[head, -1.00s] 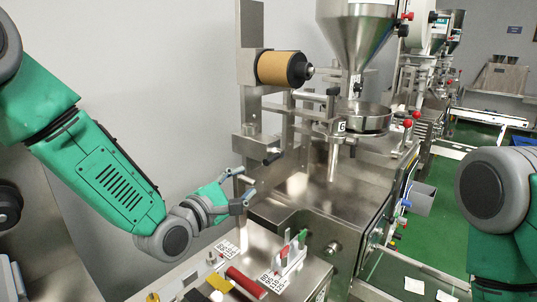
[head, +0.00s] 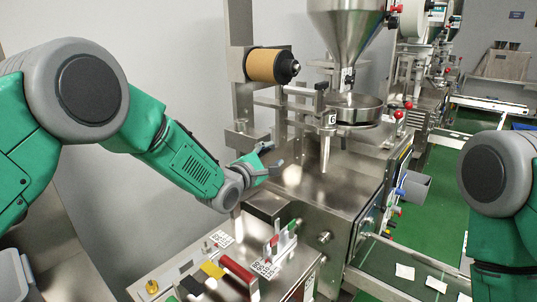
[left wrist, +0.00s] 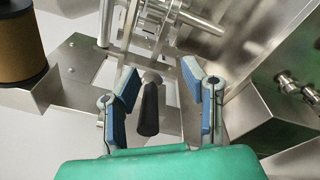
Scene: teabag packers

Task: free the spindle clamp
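My left gripper (head: 274,156) is open beside the upright frame of the packing machine. In the left wrist view, its two blue-padded fingers (left wrist: 160,84) stand apart on either side of a black lever handle (left wrist: 148,110). The handle looks like the spindle clamp's lever, and a gap shows between it and each finger. In the head view the gripper hides most of that spot. The brown film roll (head: 266,65) sits on its spindle above the gripper, and it also shows in the left wrist view (left wrist: 18,48). My right gripper is out of view.
A steel hopper (head: 345,35) and round pan (head: 355,109) stand right of the roll. Metal rods and plates surround the handle closely.

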